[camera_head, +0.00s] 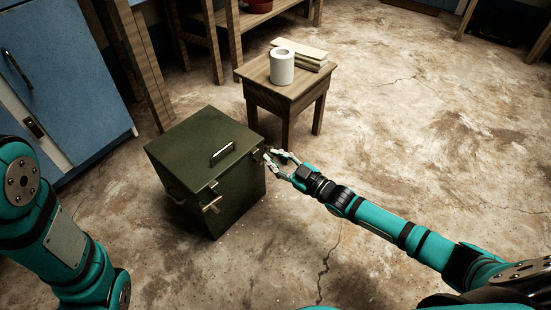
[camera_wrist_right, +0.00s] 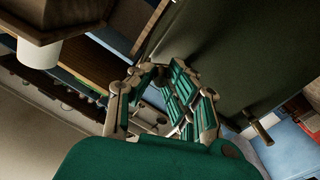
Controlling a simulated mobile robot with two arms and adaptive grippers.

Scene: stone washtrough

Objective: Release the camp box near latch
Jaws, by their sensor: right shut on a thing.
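The camp box (camera_head: 232,200) is a dark green box standing on the floor with its lid down and a handle (camera_head: 222,153) on top. A pale metal latch (camera_head: 211,204) shows on its front face; it also sticks out in the right wrist view (camera_wrist_right: 262,132). My right gripper (camera_head: 270,160) is at the box's right face, just below the lid edge, shut on a small latch there. The fingers largely hide that latch. In the right wrist view the fingers (camera_wrist_right: 165,85) are beside the box's green wall (camera_wrist_right: 215,55). My left gripper is out of view.
A small wooden stool (camera_head: 262,94) stands close behind the box, carrying a white roll (camera_head: 282,68) and wooden boards (camera_head: 305,54). A blue cabinet (camera_head: 62,70) is at the left. The floor (camera_head: 430,140) to the right is clear.

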